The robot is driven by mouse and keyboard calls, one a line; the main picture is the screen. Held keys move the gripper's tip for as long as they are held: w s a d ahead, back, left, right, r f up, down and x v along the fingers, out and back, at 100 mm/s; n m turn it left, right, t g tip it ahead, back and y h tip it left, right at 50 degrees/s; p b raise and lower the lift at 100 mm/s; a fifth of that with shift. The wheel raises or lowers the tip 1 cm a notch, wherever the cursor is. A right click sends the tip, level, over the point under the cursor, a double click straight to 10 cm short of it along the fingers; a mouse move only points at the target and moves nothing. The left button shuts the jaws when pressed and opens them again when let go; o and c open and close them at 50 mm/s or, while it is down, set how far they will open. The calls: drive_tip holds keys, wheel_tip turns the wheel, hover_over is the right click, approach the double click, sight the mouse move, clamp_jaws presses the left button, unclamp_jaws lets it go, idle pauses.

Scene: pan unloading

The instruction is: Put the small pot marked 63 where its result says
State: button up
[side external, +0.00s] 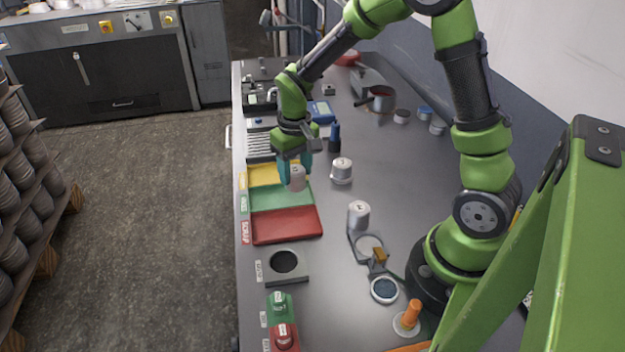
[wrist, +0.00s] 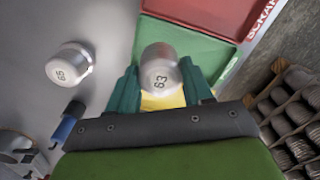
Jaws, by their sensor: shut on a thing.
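The small pot marked 63 (wrist: 160,72) is a silver metal cylinder, held between the teal fingers of my gripper (wrist: 158,66). In the side external view the pot (side external: 297,178) hangs below my gripper (side external: 295,172), over the yellow and green tray area; its exact height is unclear. The yellow tray (side external: 262,174), green tray (side external: 270,197) and red tray (side external: 285,226) lie in a row, with no pots visible in them. The red tray's label reads SCRAP; the other two labels are too small to read. No result is legible.
A pot marked 65 (wrist: 68,66) stands beside the trays, right of my gripper in the side view (side external: 342,166). Another pot (side external: 359,211) stands nearer the arm base, by a small fixture. A blue upright object (side external: 334,138) and a blue device (side external: 321,111) are behind.

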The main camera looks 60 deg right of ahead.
sight(296, 169)
drive_tip(key=shift+f, duration=1.6)
drive_tip(key=shift+f, duration=0.1)
drive_tip(key=o, duration=1.2)
drive_tip(key=shift+c, duration=0.2)
wheel_tip(296, 169, up, 12)
drive_tip(key=shift+d, duration=0.1)
drive_tip(key=s+a+r+t+y, duration=0.1)
drive_tip(key=s+a+r+t, duration=0.2)
drive_tip(key=s+r, duration=0.2)
drive_tip(key=s+a+r+t, duration=0.3)
drive_tip(key=s+r+t, duration=0.1)
drive_tip(key=s, duration=0.5)
drive_tip(key=shift+s+r+y, duration=0.15)
drive_tip(key=shift+r+y, duration=0.25)
drive_tip(key=shift+r, duration=0.05)
